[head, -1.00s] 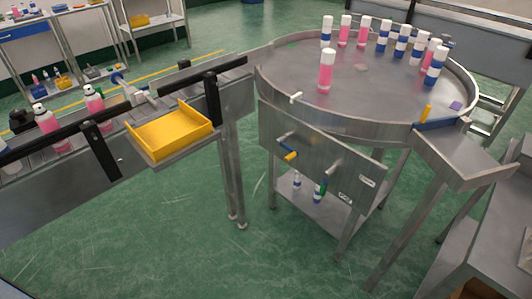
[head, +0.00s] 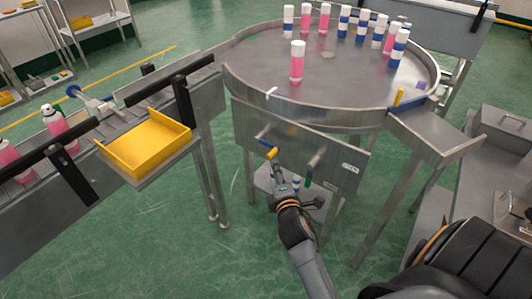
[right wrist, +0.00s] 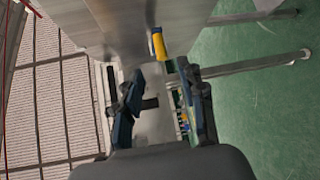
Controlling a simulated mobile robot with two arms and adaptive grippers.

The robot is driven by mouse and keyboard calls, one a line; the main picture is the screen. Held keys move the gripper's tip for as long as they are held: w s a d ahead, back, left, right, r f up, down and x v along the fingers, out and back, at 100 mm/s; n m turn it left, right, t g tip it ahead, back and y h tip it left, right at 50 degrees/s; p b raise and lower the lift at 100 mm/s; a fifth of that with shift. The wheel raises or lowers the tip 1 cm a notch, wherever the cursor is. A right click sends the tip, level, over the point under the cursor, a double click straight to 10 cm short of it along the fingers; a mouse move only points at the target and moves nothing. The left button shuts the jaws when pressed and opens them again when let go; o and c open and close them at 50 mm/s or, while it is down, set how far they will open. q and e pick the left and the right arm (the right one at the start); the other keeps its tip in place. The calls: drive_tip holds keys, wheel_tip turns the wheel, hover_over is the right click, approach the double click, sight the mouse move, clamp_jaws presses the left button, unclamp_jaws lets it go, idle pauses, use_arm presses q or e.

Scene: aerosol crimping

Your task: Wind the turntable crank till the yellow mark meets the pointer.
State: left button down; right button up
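The turntable (head: 340,85) is a round steel table with a raised rim. A small white piece (head: 272,92), perhaps the pointer, sits at its front-left rim. A yellow upright piece (head: 399,97) stands at the right rim by the chute; I cannot tell if it is the mark. The crank's yellow handle (head: 271,153) sticks out of the front panel, and shows in the right wrist view (right wrist: 158,43). My right gripper (head: 278,180) is just below the handle, fingers apart and empty (right wrist: 160,88); the handle lies beyond the fingertips. My left gripper is out of view.
Pink and blue-white cans stand on the turntable, one pink can (head: 297,65) nearer the front. A second knob (head: 316,159) is on the panel (head: 340,172). A steel chute (head: 430,135) leaves at right.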

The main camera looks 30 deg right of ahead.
sight(271, 154)
drive_tip(key=x, duration=1.1)
drive_tip(key=shift+a+f, duration=0.1)
drive_tip(key=shift+a, duration=0.05)
drive_tip(key=shift+s, duration=0.1)
clamp_jaws()
